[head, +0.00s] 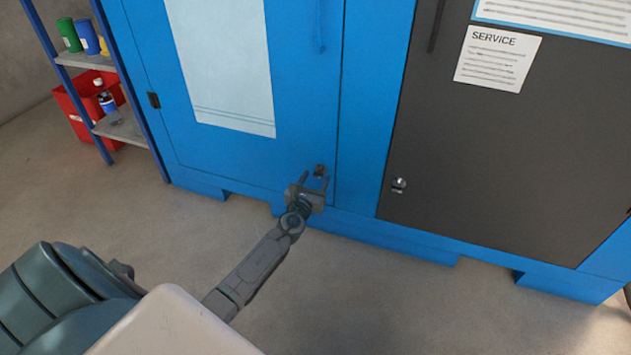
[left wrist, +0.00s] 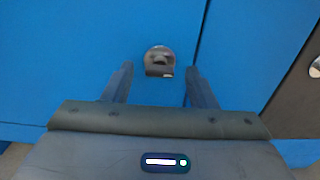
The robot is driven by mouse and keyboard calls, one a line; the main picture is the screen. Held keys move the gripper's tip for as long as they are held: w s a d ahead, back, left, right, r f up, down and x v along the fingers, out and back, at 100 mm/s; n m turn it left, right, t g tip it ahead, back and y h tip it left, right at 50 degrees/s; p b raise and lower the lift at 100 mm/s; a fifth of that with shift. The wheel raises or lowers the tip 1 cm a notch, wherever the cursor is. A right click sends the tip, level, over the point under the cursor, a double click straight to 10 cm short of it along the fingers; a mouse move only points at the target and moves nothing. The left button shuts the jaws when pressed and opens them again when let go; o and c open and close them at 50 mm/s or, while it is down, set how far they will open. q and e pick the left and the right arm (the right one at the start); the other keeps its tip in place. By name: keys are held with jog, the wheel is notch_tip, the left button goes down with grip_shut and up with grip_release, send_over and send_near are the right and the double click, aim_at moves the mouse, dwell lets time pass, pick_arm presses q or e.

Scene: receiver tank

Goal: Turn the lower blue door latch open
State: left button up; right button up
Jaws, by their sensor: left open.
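The lower latch (head: 319,171) is a small metal piece low on the blue door (head: 150,90), near the door's right edge. In the left wrist view the latch (left wrist: 159,61) looks round and silvery with a darker tab at its lower part. My left gripper (head: 314,180) is open in front of it. In the left wrist view my left gripper's fingers (left wrist: 158,80) stand one on each side, with the latch between and just beyond the tips. I cannot tell whether they touch it. My right gripper is not in view.
A dark panel (head: 440,150) with its own silver latch (head: 398,185) and a service sheet (head: 497,58) is to the right. A shelf rack (head: 122,130) with bottles and a red bin (head: 72,105) stands at the left. The floor (head: 140,220) before the door is clear.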

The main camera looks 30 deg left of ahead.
pick_arm(q)
jog(key=shift+w+a, duration=0.1)
jog(key=shift+w, duration=0.25)
jog(key=c, duration=1)
